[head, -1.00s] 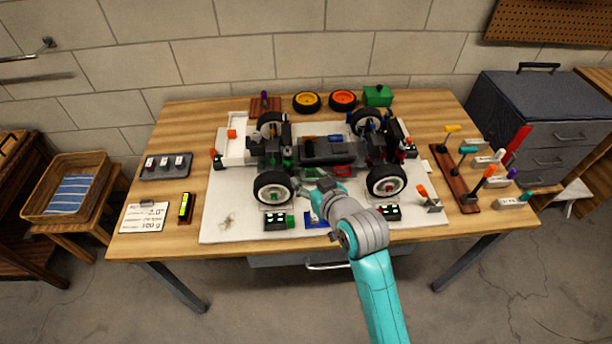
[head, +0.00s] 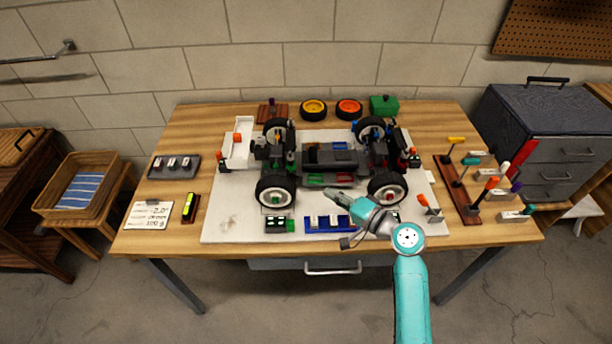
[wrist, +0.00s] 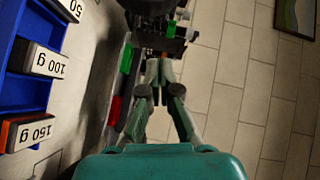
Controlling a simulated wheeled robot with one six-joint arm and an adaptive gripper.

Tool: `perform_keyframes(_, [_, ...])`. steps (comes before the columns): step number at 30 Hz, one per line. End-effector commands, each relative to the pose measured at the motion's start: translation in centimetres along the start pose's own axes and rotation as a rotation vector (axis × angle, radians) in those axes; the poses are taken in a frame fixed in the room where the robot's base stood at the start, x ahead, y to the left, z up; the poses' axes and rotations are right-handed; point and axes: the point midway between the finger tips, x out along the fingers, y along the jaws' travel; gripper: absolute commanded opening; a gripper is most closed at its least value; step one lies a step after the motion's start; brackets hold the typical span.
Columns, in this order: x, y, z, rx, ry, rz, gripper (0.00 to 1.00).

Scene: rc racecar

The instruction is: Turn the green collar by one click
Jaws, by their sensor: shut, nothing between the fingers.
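The RC car (head: 331,154), with a black chassis and white-rimmed wheels, stands on a white mat in the middle of the table. Small green parts (head: 291,167) show by its left-hand suspension; I cannot tell for sure which one is the collar. My gripper (head: 331,194) is at the near side of the car, between the two near wheels, and holds nothing. In the wrist view its fingers (wrist: 160,66) are together, pointing at dark car parts. A small green part (wrist: 171,29) shows just beyond the fingertips there. Contact cannot be made out.
A blue tray (head: 352,228) of labelled weights lies in front of the car, near my gripper; its weights (wrist: 42,62) show in the wrist view. An orange and a yellow wheel and a green box (head: 383,105) stand behind. A tool rack (head: 459,189) stands at right.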

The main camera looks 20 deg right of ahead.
Motion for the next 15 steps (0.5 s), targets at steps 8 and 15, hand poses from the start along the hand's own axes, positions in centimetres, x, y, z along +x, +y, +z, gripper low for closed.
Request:
perform_keyframes(8, [-1.3, 0.5, -2.2, 0.226, 0.023, -0.112, 0.0])
perform_keyframes(15, [1.2, 0.1, -2.3, 0.23, 0.019, -0.117, 0.0])
